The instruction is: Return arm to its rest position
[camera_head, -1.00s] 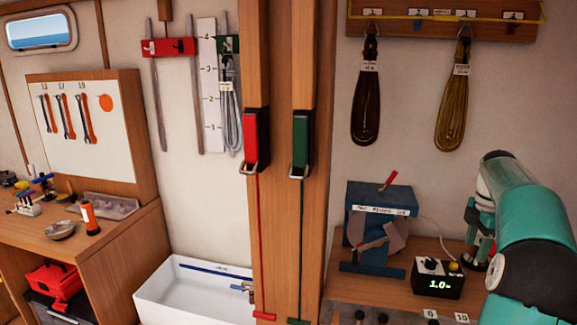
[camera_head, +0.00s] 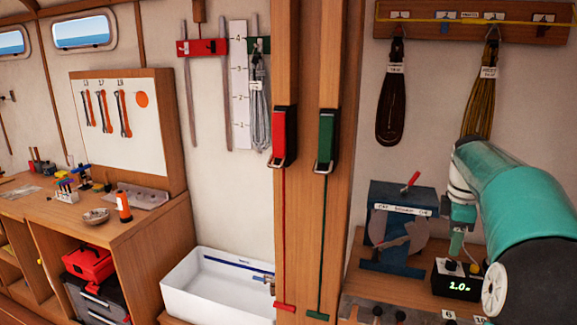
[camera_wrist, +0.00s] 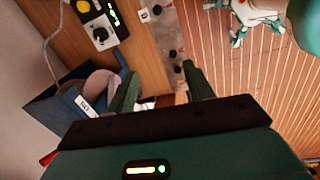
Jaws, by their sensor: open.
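My teal and white arm fills the right side of the head view, bent and pointing down over the right bench. In the wrist view my gripper (camera_wrist: 160,88) has its two green fingers spread apart with nothing held between them. In the head view only part of the wrist end shows, close to the black box with a lit display (camera_head: 457,285); the fingertips are not clear there. The box also shows in the wrist view (camera_wrist: 99,30), beyond the fingers at upper left.
A blue machine (camera_head: 397,225) with a red lever stands on the right bench beside my arm. Dark and yellow-brown coiled lines (camera_head: 390,105) hang above. A wooden post (camera_head: 312,60) and white sink (camera_head: 215,285) stand to the left. Wood-plank floor (camera_wrist: 240,85) is open in the wrist view.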

